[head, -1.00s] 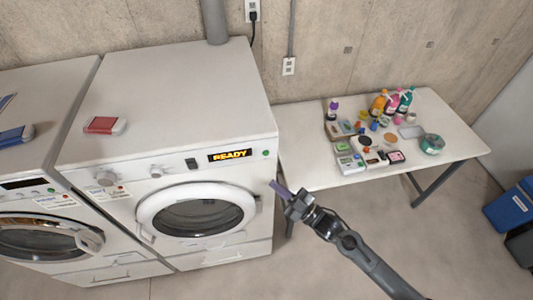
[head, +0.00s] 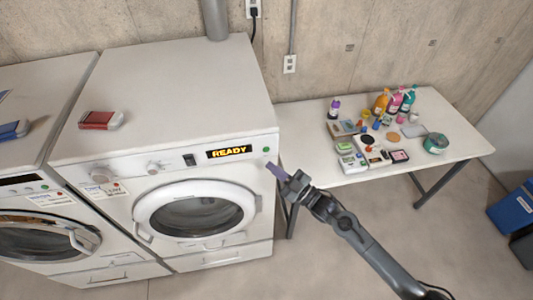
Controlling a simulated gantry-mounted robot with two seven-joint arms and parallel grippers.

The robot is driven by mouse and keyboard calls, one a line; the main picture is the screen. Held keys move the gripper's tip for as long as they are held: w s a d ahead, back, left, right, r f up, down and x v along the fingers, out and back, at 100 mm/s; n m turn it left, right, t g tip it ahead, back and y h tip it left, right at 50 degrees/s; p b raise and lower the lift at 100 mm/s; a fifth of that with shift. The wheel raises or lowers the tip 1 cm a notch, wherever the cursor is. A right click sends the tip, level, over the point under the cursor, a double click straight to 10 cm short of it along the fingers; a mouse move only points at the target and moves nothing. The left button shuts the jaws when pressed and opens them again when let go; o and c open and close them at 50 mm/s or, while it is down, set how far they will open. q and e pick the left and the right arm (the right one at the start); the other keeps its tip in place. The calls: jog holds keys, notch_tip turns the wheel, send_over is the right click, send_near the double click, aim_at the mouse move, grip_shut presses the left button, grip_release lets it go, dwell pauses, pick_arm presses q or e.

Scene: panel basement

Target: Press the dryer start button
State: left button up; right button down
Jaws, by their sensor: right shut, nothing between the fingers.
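The dryer (head: 240,133) is the white front-loading machine in the middle left, with its round door shut. Its display (head: 229,152) reads "READY" in yellow letters. A small green button (head: 266,150) sits on the panel just right of the display. My right gripper (head: 271,168) is shut and empty, its fingertips just below the green button in the picture. A small gap shows between them, and the depth is hard to judge. My left gripper is not in view.
A second white machine (head: 20,182) stands on the left. A red-and-white box (head: 101,120) lies on the dryer top. A white table (head: 300,122) with bottles and small items stands right of the dryer, and a blue bin (head: 512,208) is at the far right.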

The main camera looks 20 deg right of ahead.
aim_at(266, 150)
jog(key=w+b, duration=0.2)
jog(key=w, duration=0.1)
jog(key=shift+w+d, duration=0.15)
jog(key=shift+d, duration=0.05)
dwell(1.0)
dwell(0.8)
jog(key=shift+w, duration=0.1)
jog(key=shift+w+d+b, duration=0.1)
jog(key=shift+w+b, duration=0.25)
jog(key=shift+w, duration=0.15)
dwell(0.7)
